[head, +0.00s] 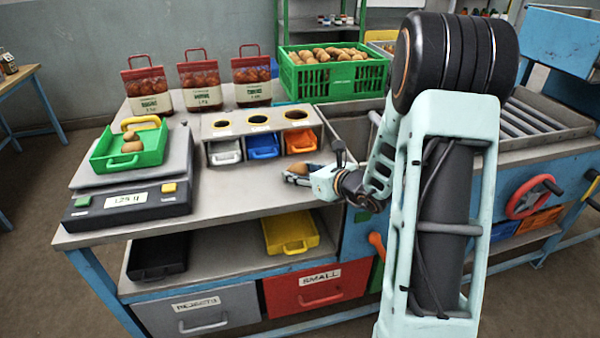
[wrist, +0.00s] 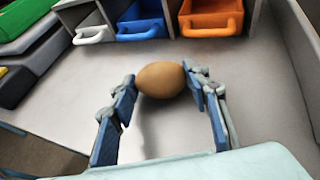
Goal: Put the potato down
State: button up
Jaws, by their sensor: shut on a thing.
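My gripper (head: 306,174) is shut on a brown potato (wrist: 160,79). In the wrist view the potato sits between the blue-padded fingertips, over the bare grey table top (head: 250,195). A shadow lies beneath it; I cannot tell how high it is above the surface. In the head view the potato (head: 299,170) is small and partly hidden by the fingers. Other potatoes (head: 132,140) lie in a green tray (head: 107,157) on the scale, and many more fill a green crate (head: 335,80) at the back.
A sorting rack with round holes holds white (head: 224,153), blue (head: 263,146) and orange (head: 300,141) bins behind the gripper. The scale (head: 130,197) stands at the left. Three filled bags (head: 200,85) stand at the back. The table in front of the bins is clear.

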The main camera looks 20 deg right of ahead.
jog(key=shift+f, duration=0.2)
jog(key=o, duration=1.2)
